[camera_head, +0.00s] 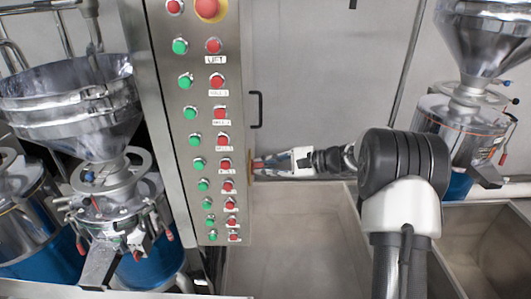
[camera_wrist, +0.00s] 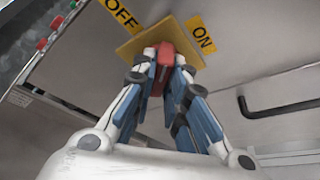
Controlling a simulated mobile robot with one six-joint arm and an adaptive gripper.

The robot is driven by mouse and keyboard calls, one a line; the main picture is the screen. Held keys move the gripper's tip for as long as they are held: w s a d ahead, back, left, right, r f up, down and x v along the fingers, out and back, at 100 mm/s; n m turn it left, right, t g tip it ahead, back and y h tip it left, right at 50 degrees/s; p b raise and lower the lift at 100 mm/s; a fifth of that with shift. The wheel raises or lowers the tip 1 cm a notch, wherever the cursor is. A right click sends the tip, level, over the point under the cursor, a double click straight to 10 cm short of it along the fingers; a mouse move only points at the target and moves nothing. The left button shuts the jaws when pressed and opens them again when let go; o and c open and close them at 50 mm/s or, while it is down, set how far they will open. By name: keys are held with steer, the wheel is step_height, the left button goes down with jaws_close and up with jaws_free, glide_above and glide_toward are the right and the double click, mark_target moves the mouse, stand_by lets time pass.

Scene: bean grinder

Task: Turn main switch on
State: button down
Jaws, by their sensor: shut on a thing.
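The main switch is a red knob (camera_wrist: 163,53) on a yellow square plate (camera_wrist: 136,48), with an OFF label (camera_wrist: 121,13) at upper left and an ON label (camera_wrist: 202,36) at upper right. My gripper (camera_wrist: 164,66) is shut on the red knob, with a finger on each side. The fingers hide much of the knob, so I cannot tell which label it points to. In the head view, the plate (camera_head: 250,165) shows edge-on at the cabinet's right side, and my gripper (camera_head: 266,163) reaches it from the right.
The control cabinet (camera_head: 170,120) carries columns of green and red buttons and a large red button (camera_head: 209,8) on top. A black handle (camera_head: 257,110) sits near the switch. Grinders with metal hoppers (camera_head: 75,110) stand left and right (camera_head: 480,45). An open metal bin (camera_head: 300,235) lies below my arm.

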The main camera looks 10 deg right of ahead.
steer(key=m+g+p, duration=0.1)
steer(key=p, duration=0.2)
steer(key=m+g+p, duration=0.1)
steer(key=m+p, duration=0.1)
steer(key=p, duration=0.1)
steer(key=m+g+p, duration=0.1)
steer(key=m+p, duration=0.1)
steer(key=p, duration=0.1)
steer(key=shift+w+r+g, duration=0.15)
steer(key=shift+w+g, duration=0.15)
steer(key=shift+m, duration=0.4)
steer(key=c, duration=1.6)
jaws_free()
steer(key=shift+d, duration=0.1)
steer(key=v, duration=1.2)
